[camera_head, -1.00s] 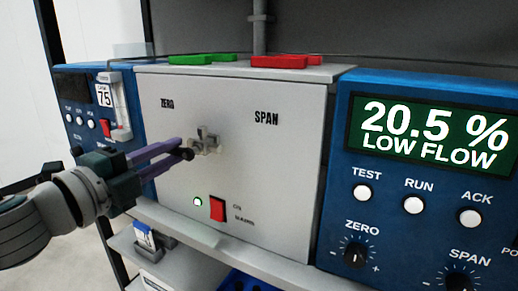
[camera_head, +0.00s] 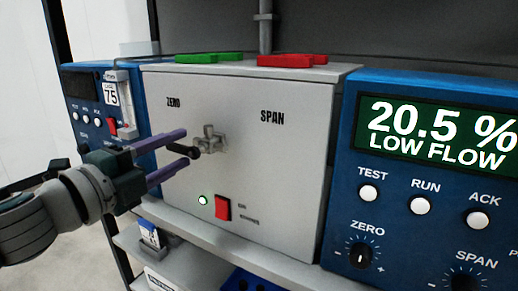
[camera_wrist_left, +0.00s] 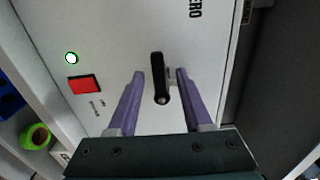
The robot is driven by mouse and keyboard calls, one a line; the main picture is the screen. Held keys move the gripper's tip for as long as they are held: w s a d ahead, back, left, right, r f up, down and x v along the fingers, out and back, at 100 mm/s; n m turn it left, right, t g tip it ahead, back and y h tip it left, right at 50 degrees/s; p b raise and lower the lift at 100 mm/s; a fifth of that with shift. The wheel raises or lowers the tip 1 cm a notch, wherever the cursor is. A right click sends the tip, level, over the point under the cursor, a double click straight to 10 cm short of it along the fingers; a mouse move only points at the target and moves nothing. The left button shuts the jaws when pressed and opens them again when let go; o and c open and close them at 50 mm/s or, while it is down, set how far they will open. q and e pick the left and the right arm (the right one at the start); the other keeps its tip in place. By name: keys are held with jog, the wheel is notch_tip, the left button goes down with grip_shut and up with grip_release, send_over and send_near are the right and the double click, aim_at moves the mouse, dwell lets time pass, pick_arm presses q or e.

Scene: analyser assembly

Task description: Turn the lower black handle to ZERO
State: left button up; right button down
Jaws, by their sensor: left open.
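The grey valve fitting (camera_head: 212,138) sits on the pale panel between the ZERO and SPAN labels. Its black handle (camera_head: 207,149) points left in the head view, with its end towards my left gripper. My left gripper (camera_head: 187,147) has its two purple fingers spread, one above and one below the line of the handle. In the left wrist view the black handle (camera_wrist_left: 160,82) lies between the open fingers (camera_wrist_left: 160,74), with a gap on each side. Part of the fitting is hidden behind the handle there. My right gripper is not in view.
A red switch (camera_head: 223,208) and a lit green lamp (camera_head: 203,200) are low on the panel. Green (camera_head: 209,58) and red (camera_head: 292,61) handles lie on top of the box. A blue analyser (camera_head: 400,190) stands right, showing 20.5 % LOW FLOW.

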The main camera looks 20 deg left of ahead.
pick_arm(q)
jog(key=s, duration=1)
jog(key=shift+a, duration=0.4)
